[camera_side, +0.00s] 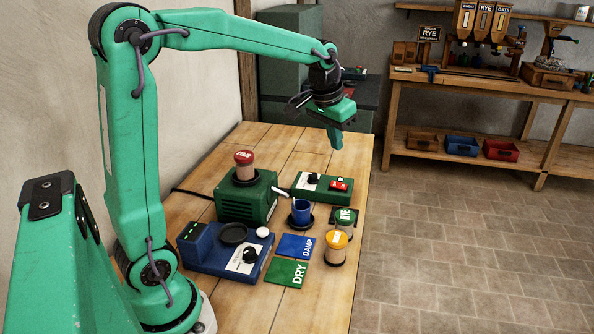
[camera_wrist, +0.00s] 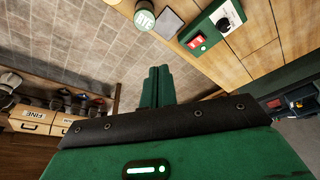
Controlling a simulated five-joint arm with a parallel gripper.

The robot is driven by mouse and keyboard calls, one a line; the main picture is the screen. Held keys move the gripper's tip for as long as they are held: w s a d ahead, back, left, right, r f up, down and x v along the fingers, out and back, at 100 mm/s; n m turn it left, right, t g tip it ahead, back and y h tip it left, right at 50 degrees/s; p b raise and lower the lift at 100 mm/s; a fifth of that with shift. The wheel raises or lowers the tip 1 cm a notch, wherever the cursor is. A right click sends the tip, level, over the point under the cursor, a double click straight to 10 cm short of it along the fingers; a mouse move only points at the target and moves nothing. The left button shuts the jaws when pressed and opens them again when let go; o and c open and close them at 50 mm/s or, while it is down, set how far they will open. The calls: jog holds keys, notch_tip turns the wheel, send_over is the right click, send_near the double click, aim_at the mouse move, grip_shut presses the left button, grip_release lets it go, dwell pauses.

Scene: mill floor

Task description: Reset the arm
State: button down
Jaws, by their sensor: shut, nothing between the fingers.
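My arm is green with black joints and reaches out over the far end of the wooden table (camera_side: 285,145). My gripper (camera_side: 337,147) hangs at the end of the arm, pointing down near the table's far right corner. Its two green fingers are together and empty, above the table's edge. In the wrist view the fingers of my gripper (camera_wrist: 157,75) show side by side with the stone floor behind them. Nothing is touching the gripper.
The table holds a green grinder with a red-capped jar (camera_side: 244,165), a switch box (camera_side: 322,187), a blue cup (camera_side: 301,211), a blue scale (camera_side: 225,250), a yellow-lidded jar (camera_side: 336,246), a RYE jar (camera_side: 344,219) and DAMP (camera_side: 296,246) and DRY (camera_side: 286,273) mats. A workbench (camera_side: 480,85) stands behind.

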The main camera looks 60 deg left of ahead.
jog(key=s+d+t, duration=0.1)
jog(key=s+d, duration=0.3)
jog(key=s, duration=0.6)
jog(key=s+d+f+m+t, duration=0.1)
jog(key=s+d, duration=0.3)
jog(key=s, duration=0.7)
jog(key=shift+s+d+f+m+h, duration=0.15)
jog(key=shift+m+h, duration=0.15)
jog(key=c, duration=1.6)
grip_release()
jog(key=o, duration=0.7)
jog(key=shift+w+a+r, duration=0.4)
jog(key=shift+a+r, duration=0.05)
jog(key=o, duration=0.9)
jog(key=a, duration=0.1)
jog(key=w+a+r+n, duration=0.1)
jog(key=w+a+r+n+g, duration=0.1)
jog(key=shift+w+a+r+y, duration=0.15)
jog(key=shift+a+r+y, duration=0.1)
jog(key=shift+y, duration=0.15)
jog(key=w+a+r+n+g, duration=0.1)
jog(key=a+r+n+g, duration=0.1)
jog(key=a, duration=0.9)
jog(key=w+a+r+n+g, duration=0.2)
jog(key=a+n, duration=0.3)
jog(key=a, duration=0.7)
jog(key=shift+w+r+h, duration=0.2)
jog(key=shift+r+h, duration=0.2)
jog(key=shift+r, duration=0.2)
